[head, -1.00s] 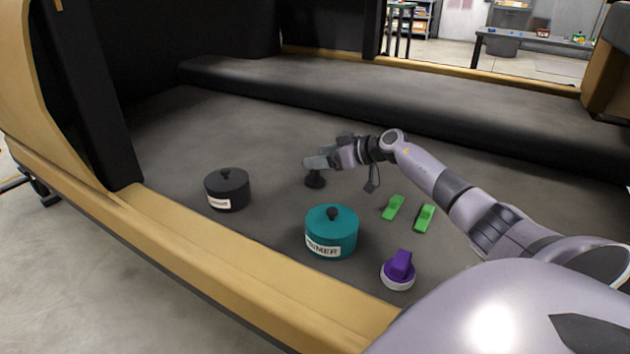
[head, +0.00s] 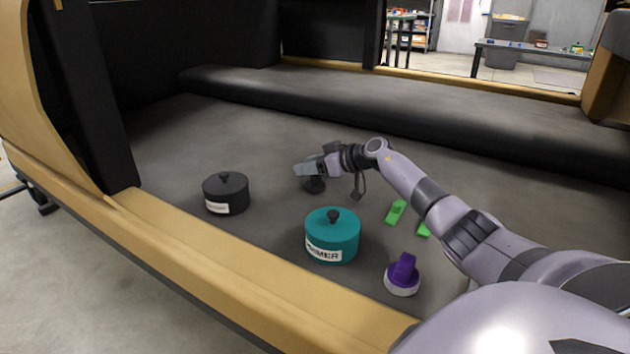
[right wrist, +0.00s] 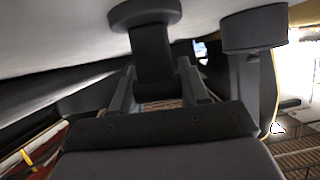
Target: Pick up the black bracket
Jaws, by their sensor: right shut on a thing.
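The black bracket (head: 315,187), a dark piece with a round flanged end, shows just below my right gripper (head: 304,170) in the head view. In the right wrist view, the bracket's stem (right wrist: 152,48) stands between the two fingers of my right gripper (right wrist: 157,82), with its wide round end toward the top of the picture. The right gripper is shut on it. The fingers hide part of the bracket in the head view. I cannot tell whether its round end touches the grey floor. My left gripper is not in view.
A black lidded pot (head: 226,193) stands to the left. A teal lidded pot (head: 332,236) stands in front, with a purple and white piece (head: 402,274) to its right. Green pieces (head: 396,212) lie beside my right arm. A tan edge (head: 230,285) borders the grey floor.

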